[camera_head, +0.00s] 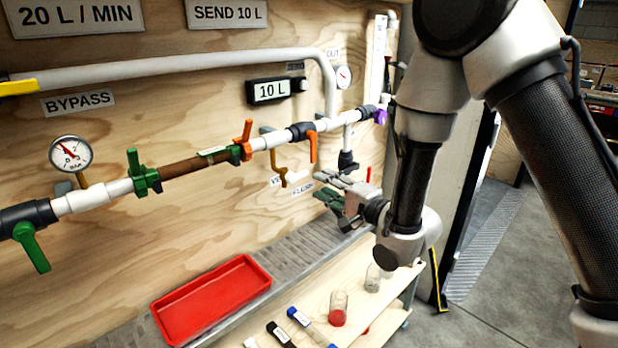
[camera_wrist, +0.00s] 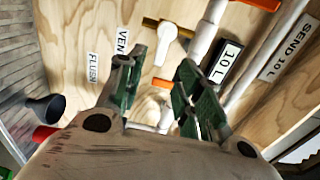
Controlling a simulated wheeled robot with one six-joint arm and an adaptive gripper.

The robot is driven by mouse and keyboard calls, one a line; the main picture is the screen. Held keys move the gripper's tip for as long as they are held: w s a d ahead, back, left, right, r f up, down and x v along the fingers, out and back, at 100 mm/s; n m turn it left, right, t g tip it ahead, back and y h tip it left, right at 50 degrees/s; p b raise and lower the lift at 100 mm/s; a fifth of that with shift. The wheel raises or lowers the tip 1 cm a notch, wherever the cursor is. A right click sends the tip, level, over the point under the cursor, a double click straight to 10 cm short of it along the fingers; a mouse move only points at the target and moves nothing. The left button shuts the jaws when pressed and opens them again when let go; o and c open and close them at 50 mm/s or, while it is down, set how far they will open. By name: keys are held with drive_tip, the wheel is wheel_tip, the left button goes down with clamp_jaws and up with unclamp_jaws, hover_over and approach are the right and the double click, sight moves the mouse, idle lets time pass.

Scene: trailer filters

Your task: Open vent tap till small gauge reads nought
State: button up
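A brass vent fitting (camera_head: 283,176) hangs from the pipe run on the plywood wall, beside the VENT label (camera_head: 275,181), which also shows in the wrist view (camera_wrist: 122,40). My gripper (camera_head: 320,184) is to its right in the head view, apart from it. In the wrist view my gripper's green-padded fingers (camera_wrist: 162,60) stand apart with nothing held between them. Brass, white and orange parts show beyond them; which is the tap handle I cannot tell. The small gauge (camera_head: 343,77) is by the OUT label, its reading too small to make out.
A larger gauge (camera_head: 70,154) is at the left, near a green-handled valve (camera_head: 31,246). An orange handle (camera_head: 312,146) hangs close above my gripper. A red tray (camera_head: 211,299) lies below, and a wooden trolley (camera_head: 362,336) holds bottles and jars.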

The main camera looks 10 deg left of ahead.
sight(305, 175)
drive_tip(key=x, duration=0.6)
drive_tip(key=shift+w+a, duration=0.2)
drive_tip(key=shift+c, duration=0.4)
clamp_jaws()
